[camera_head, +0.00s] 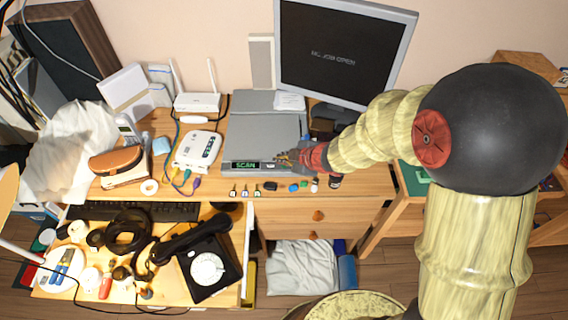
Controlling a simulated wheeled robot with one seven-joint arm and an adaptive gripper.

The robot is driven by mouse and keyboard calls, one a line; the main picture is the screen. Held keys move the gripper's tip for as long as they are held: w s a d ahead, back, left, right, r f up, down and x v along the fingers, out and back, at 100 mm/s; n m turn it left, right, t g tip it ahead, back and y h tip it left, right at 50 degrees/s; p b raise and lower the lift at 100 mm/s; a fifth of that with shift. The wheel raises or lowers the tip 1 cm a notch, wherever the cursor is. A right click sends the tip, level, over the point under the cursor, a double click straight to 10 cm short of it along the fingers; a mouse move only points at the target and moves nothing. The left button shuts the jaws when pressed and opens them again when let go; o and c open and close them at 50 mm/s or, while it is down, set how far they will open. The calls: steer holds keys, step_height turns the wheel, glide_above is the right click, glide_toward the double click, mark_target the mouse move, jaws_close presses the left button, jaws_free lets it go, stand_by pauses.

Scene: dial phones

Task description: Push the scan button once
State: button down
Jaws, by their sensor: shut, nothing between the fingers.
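The scanner (262,130) is a flat grey device on the desk. Its dark front panel shows a green "SCAN" label (245,165) at the left and small light marks further right. My gripper (281,157) is shut and empty, with its fingertips at the right part of the scanner's front edge, right of the label. The fingers hide part of the panel, and I cannot tell whether they touch it. The scan button itself is too small to make out clearly.
A monitor (345,50) reading "NO JOB OPEN" stands behind. A white box (198,148) and router (197,102) are left of the scanner. Several small bottles and caps (294,187) line the desk's front edge. A black dial phone (208,265) sits lower left.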

mark_target(283, 167)
step_height(283, 167, up, 5)
steer(key=p, duration=0.5)
steer(key=shift+p, duration=0.3)
stand_by(0.6)
